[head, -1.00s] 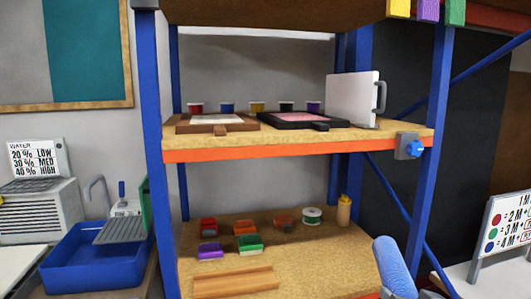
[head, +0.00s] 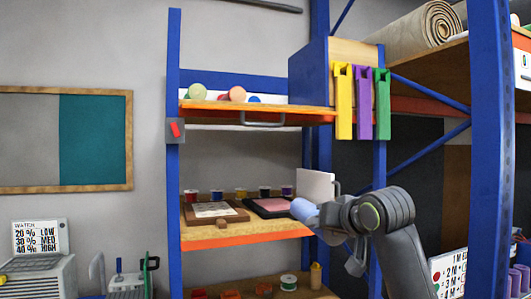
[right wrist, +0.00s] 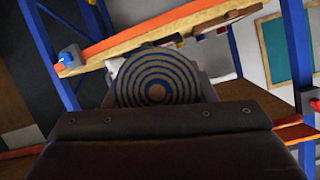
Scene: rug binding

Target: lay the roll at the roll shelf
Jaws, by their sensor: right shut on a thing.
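The roll is a blue cylinder (head: 305,212) in the head view, at the end of my right arm in front of the middle shelf. My right gripper (head: 328,215) is shut on it; the fingertips are partly hidden. In the right wrist view the roll shows its end, a blue and tan spiral (right wrist: 157,85), beyond my gripper. A top shelf (head: 270,111) with an orange front beam holds rounded pale green, pink and blue things, perhaps roll ends. Another high shelf (head: 488,52) at the right bears a large beige roll (head: 425,28). I cannot tell which is the roll shelf. My left gripper is out of view.
Yellow (head: 343,100), purple and green strips hang at the top shelf's right end. The middle shelf holds framed screens (head: 214,210), several small pots and a white panel (head: 316,186). Blue uprights (head: 174,150) flank the rack; another blue post (head: 490,150) stands near at right.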

